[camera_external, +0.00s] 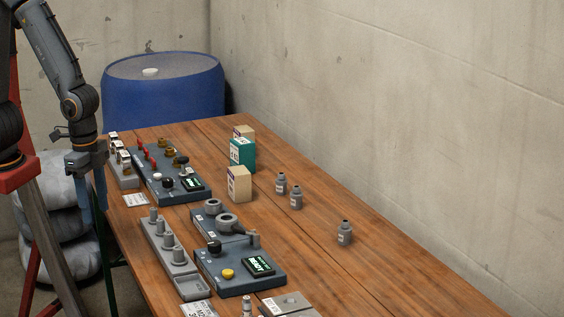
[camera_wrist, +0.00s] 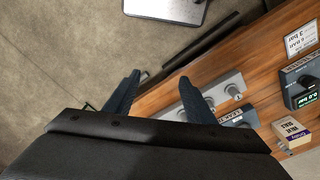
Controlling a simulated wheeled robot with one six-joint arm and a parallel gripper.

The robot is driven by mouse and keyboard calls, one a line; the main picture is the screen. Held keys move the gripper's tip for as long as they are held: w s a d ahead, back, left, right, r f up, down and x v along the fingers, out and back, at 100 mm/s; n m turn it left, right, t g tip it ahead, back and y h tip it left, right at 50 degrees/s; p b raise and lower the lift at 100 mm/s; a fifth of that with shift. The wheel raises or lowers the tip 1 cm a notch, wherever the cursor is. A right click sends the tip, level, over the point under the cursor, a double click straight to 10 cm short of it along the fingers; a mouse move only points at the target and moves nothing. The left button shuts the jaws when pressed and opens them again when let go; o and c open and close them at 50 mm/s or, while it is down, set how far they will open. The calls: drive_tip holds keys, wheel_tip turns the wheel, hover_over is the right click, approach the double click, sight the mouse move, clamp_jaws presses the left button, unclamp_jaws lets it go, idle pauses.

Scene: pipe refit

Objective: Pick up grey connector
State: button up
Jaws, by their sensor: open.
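Several grey cylindrical connectors stand upright on a long grey rack (camera_external: 168,262) near the table's left edge in the external view; one is this grey connector (camera_external: 179,255). I cannot tell which one the task means. My gripper (camera_external: 93,205) hangs at the table's far left edge, beyond and left of that rack, pointing down. In the wrist view its two dark blue fingers (camera_wrist: 160,92) are apart with nothing between them. A grey rack (camera_wrist: 224,83) with a grey cylinder (camera_wrist: 233,91) lies to their right; the right finger hides part of the table.
Dark panels with knobs, one near (camera_external: 239,284) and one far (camera_external: 166,186), fill the table's left side. A cream box (camera_external: 239,184), a teal box (camera_external: 242,153) and grey bottles (camera_external: 345,233) stand to the right. A blue barrel (camera_external: 165,95) stands behind. The table's right side is mostly clear.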

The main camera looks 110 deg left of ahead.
wheel_tip(320, 180, up, 4)
drive_tip(key=n+t+y+b, duration=0.3)
drive_tip(key=n+t+b, duration=0.2)
drive_tip(key=b, duration=0.6)
hover_over(345, 228)
drive_tip(key=s, duration=0.4)
drive_tip(key=shift+t+h, duration=0.3)
drive_tip(key=shift+w+a+f+p, duration=0.2)
drive_tip(key=shift+w+f, duration=0.45)
drive_tip(key=shift+f, duration=2.05)
drive_tip(key=shift+w+a+f+p, duration=0.25)
drive_tip(key=shift+w+f, duration=0.35)
drive_tip(key=shift+f, duration=2.1)
drive_tip(key=shift+w+a+f+p, duration=0.1)
drive_tip(key=shift+w+f+p, duration=0.4)
drive_tip(key=shift+f, duration=2.2)
drive_tip(key=shift+w, duration=0.15)
drive_tip(key=shift+c, duration=0.5)
drive_tip(key=c, duration=1)
